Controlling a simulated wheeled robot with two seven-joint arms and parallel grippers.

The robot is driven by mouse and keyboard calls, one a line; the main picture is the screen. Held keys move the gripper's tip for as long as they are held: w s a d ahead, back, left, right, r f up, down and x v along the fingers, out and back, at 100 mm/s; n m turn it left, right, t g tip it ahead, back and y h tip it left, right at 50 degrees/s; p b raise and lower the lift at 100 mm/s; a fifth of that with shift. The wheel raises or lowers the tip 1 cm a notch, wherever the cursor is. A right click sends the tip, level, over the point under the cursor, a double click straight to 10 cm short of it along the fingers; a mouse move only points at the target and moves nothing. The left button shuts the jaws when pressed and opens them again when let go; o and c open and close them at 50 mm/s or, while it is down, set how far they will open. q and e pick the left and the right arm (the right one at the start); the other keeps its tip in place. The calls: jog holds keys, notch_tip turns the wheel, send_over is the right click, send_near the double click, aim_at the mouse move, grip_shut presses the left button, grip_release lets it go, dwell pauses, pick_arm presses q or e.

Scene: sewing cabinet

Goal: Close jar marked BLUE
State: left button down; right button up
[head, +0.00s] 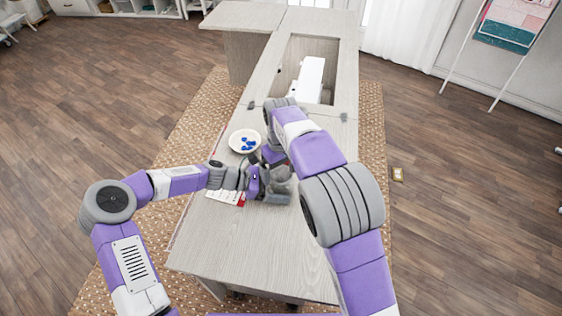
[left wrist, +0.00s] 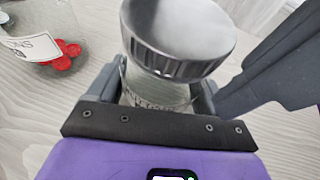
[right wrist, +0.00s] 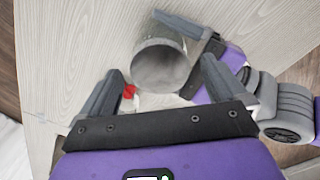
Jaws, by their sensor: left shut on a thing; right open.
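In the left wrist view, my left gripper (left wrist: 155,103) is shut around a clear glass jar (left wrist: 152,90). A round metal lid (left wrist: 178,35) sits over its mouth; I cannot tell whether it is fully seated. The label is mostly covered and its colour word unreadable. The lid also shows in the right wrist view (right wrist: 160,66), with my left gripper's fingers around the jar. My right gripper (right wrist: 165,80) is open above the lid, its fingers apart on either side. In the head view my arms largely hide the jar.
A second glass jar (left wrist: 45,30) with red buttons and a partly visible label stands beside the held one. A white dish (head: 236,147) with blue buttons lies on the cabinet top (head: 240,245). The white sewing machine (head: 308,80) sits in the recess behind. The front top is clear.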

notch_tip(320, 180, up, 12)
jog(key=shift+f, duration=0.15)
dwell(0.3)
pick_arm(q)
grip_release()
jog(key=p+v, duration=0.2)
jog(key=v, duration=0.5)
jog(key=shift+w+r, duration=0.1)
jog(key=shift+a, duration=0.3)
pick_arm(e)
notch_tip(320, 180, up, 2)
jog(key=shift+r, duration=0.1)
pick_arm(q)
jog(key=shift+r, duration=0.15)
pick_arm(e)
jog(key=shift+r, duration=0.1)
